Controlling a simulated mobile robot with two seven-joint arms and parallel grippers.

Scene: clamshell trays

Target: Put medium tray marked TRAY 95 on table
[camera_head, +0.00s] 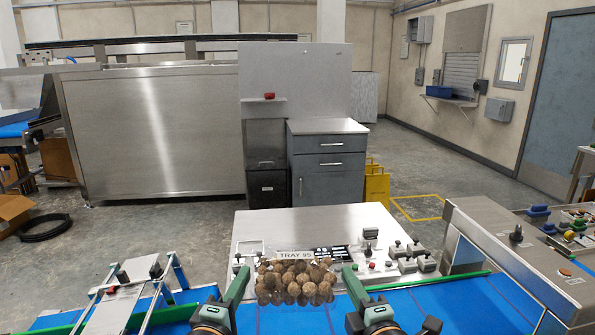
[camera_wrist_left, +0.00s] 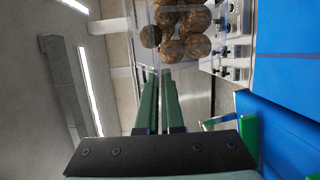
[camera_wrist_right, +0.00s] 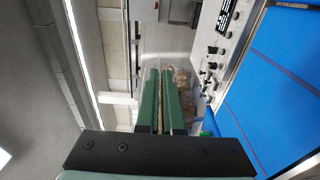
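A clear clamshell tray (camera_head: 293,280) holding several brown round items has a label reading TRAY 95. It is between my two grippers in the head view, in front of the control panel and over the blue belt. My left gripper (camera_head: 243,274) is at its left side and my right gripper (camera_head: 349,273) at its right side. In the left wrist view the fingers (camera_wrist_left: 160,80) are close together at the tray's edge. In the right wrist view the fingers (camera_wrist_right: 162,78) are also close together at the tray. Its underside is hidden, and no table is clearly identifiable.
A blue conveyor belt (camera_head: 455,303) with green rails runs across the front. A control panel (camera_head: 350,222) with knobs stands just behind the tray. A metal console (camera_head: 505,250) is at right.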

